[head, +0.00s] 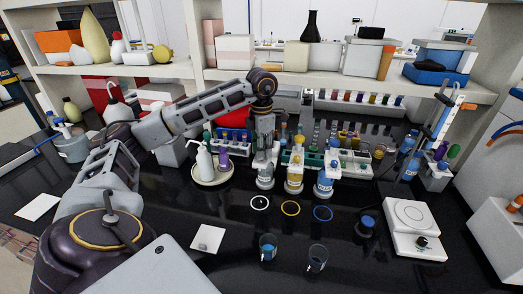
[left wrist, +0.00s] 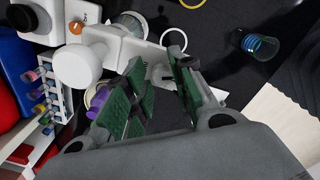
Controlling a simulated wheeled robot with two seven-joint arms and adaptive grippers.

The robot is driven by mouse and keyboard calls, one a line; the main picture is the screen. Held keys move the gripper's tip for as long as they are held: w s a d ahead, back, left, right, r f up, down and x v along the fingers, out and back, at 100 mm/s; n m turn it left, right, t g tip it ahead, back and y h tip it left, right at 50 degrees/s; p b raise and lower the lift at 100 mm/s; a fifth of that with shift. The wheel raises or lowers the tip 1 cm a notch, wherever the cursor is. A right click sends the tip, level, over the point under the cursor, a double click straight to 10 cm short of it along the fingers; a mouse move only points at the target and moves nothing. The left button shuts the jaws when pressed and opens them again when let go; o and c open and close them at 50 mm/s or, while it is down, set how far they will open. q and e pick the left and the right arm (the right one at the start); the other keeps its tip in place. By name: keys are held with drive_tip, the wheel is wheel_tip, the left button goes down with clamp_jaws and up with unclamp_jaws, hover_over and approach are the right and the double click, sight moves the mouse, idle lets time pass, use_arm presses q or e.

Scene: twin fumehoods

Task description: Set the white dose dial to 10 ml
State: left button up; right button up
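In the head view, my left gripper (head: 264,140) points down at the top of the leftmost dispenser bottle (head: 265,183), the one behind the white ring on the bench. It hides the upper part of this bottle, and I cannot make out the white dose dial there. In the left wrist view, the gripper's green-padded fingers (left wrist: 162,88) are apart. White dispenser parts (left wrist: 110,48), including a broad round white end (left wrist: 76,65), lie just beyond the fingers. A small white part shows in the gap; I cannot tell whether it is touched. No scale is readable. My right gripper is out of view.
Dispenser bottles with yellow (head: 294,184) and blue (head: 325,186) labels stand close on the right. A white pump bottle (head: 204,163) and a purple bottle (head: 222,158) stand on the left. Two small beakers (head: 268,248) (head: 317,259) are in front. A balance (head: 412,222) is at right.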

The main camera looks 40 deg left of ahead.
use_arm(q)
drive_tip(key=shift+o, duration=1)
drive_tip(key=shift+f, duration=0.1)
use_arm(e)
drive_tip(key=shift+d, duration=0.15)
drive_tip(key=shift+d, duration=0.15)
use_arm(q)
drive_tip(key=shift+r, duration=0.6)
wheel_tip(320, 180, up, 10)
drive_tip(key=shift+r, duration=0.25)
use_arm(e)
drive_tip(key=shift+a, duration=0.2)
use_arm(q)
drive_tip(key=shift+r, duration=0.15)
